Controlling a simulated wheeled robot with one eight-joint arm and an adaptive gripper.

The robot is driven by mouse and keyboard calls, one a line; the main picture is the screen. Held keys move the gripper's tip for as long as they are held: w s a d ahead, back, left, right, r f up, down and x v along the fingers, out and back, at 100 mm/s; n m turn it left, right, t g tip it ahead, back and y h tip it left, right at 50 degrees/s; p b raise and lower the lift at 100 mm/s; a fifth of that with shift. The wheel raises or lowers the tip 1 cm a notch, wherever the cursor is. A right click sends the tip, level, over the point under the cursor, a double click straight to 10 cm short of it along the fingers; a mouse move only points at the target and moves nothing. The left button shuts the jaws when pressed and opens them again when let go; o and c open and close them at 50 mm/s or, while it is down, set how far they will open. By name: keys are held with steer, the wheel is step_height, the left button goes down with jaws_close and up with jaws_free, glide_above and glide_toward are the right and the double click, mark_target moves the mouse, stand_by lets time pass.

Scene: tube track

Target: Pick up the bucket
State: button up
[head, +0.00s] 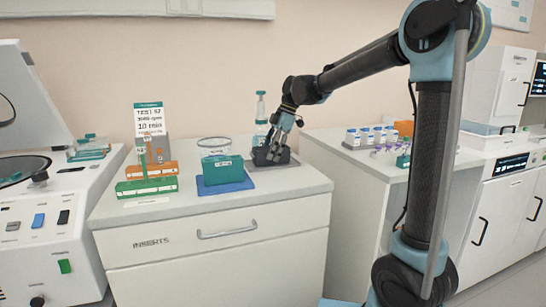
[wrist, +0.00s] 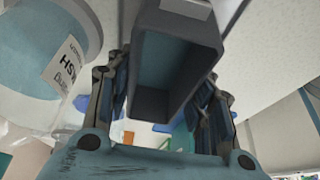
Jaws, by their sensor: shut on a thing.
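A dark grey open rectangular bucket (head: 262,159) is at the right end of the white counter. In the wrist view the bucket (wrist: 170,75) lies between the two fingers, its open mouth and blue-grey inside showing. My gripper (head: 278,150) reaches down over it from the right and is shut on it. My gripper also shows in the wrist view (wrist: 164,90), one finger on each side of the bucket. The bucket looks at or very near counter height; I cannot tell whether it touches the counter. The fingers partly hide it in the head view.
Orange and green racks (head: 147,188) are further left. A clear bottle (head: 261,108) stands behind, close to my gripper. A vial rack (head: 375,142) is on the right counter.

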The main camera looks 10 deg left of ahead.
step_height(320, 180, up, 10)
steer(key=shift+r, duration=0.2)
stand_by(0.5)
steer(key=shift+r, duration=2.5)
